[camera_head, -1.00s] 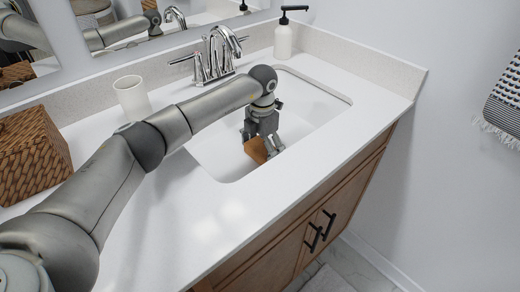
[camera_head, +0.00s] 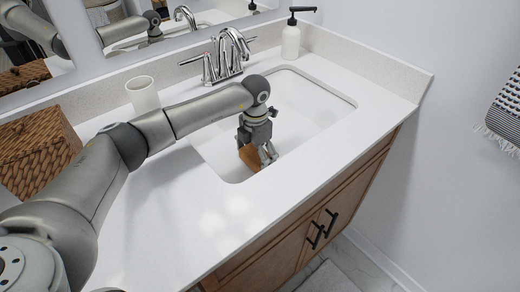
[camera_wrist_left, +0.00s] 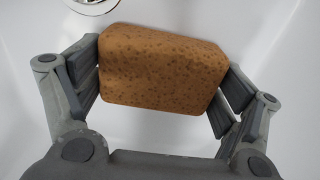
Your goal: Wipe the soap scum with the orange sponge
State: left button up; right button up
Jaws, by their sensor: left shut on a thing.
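The orange sponge (camera_head: 251,157) is held in my left gripper (camera_head: 259,156), low inside the white sink basin (camera_head: 318,103). In the left wrist view the sponge (camera_wrist_left: 163,70) is a brownish-orange speckled block, gripped between the two fingers of my left gripper (camera_wrist_left: 165,80), one on each side. The basin surface shows white behind it. I cannot tell whether the sponge touches the basin. I cannot make out any soap scum in either view. My right gripper is not in view.
A chrome faucet (camera_head: 227,55) stands behind the basin, with a soap dispenser (camera_head: 291,37) to its right. A white cup (camera_head: 143,95) and a woven box (camera_head: 36,150) stand on the left counter. A drain (camera_wrist_left: 92,5) shows in the wrist view. A towel (camera_head: 507,112) hangs at right.

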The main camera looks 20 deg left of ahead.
aim_at(228, 179)
pick_arm(q)
jog(key=shift+s+a+r+p, duration=0.1)
jog(key=shift+s+a+p, duration=0.4)
jog(key=shift+s, duration=0.3)
jog(key=shift+s+a+f+p, duration=0.1)
jog(key=shift+s+a+p, duration=0.35)
jog(key=shift+s, duration=0.35)
jog(key=shift+s+a+r+p, duration=0.1)
jog(key=shift+s+a+p, duration=0.4)
jog(key=shift+s, duration=0.3)
jog(key=shift+s+a+p, duration=0.2)
jog(key=shift+s+a, duration=0.15)
jog(key=shift+s, duration=0.25)
jog(key=shift+s+a+p, duration=0.2)
jog(key=shift+s+a, duration=0.15)
jog(key=shift+s, duration=0.25)
jog(key=shift+s+a+f, duration=0.25)
jog(key=shift+s+a, duration=0.2)
jog(key=shift+s, duration=0.35)
jog(key=shift+w+r+p, duration=0.1)
jog(key=shift+r+p, duration=2.05)
jog(key=shift+r, duration=0.95)
jog(key=shift+r, duration=0.1)
